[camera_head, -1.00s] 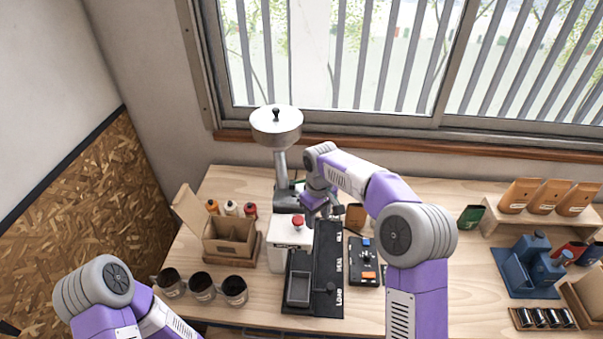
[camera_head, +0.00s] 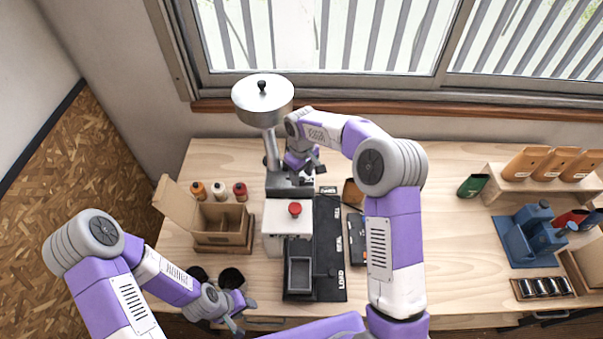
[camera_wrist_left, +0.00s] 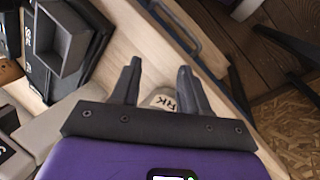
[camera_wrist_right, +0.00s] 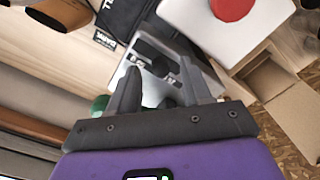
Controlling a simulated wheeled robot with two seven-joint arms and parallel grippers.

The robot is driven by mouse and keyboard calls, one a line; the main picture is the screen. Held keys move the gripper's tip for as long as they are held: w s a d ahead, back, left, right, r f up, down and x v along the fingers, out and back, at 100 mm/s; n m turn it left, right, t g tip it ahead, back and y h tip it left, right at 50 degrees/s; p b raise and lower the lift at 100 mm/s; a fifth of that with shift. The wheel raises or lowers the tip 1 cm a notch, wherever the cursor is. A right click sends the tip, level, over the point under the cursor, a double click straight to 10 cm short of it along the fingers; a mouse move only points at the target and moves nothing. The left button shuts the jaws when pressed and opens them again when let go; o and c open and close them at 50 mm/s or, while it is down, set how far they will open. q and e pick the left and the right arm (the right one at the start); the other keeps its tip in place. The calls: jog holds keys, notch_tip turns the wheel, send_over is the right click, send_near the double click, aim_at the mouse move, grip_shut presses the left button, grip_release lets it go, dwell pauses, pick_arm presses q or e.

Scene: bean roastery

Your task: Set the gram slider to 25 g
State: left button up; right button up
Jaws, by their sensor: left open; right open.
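The gram slider cannot be made out clearly. A metal doser with a silver hopper (camera_head: 263,100) stands at the back of the bench, with a dark base (camera_head: 288,186) under it. My right gripper (camera_head: 314,168) is open beside this base, at its right. In the right wrist view a grey part with dark slots (camera_wrist_right: 158,58) lies beyond the open fingers (camera_wrist_right: 160,88); whether they touch it cannot be told. My left gripper (camera_head: 238,318) is open and low over the front edge by the dark cups (camera_head: 231,278). In the left wrist view a labelled cup (camera_wrist_left: 163,101) shows between its fingers (camera_wrist_left: 158,75).
A white box with a red button (camera_head: 295,209) stands before the doser. A black rail with a grey tray (camera_head: 299,272) runs beside it. My right arm partly hides the black button panel (camera_head: 355,240). An open carton (camera_head: 222,222) is at left; blue equipment (camera_head: 530,236) at right.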

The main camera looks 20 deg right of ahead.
jog(key=shift+s+f, duration=0.2)
jog(key=shift+f, duration=0.1)
jog(key=shift+w, duration=0.1)
jog(key=shift+c, duration=0.7)
grip_shut()
jog(key=shift+a, duration=0.1)
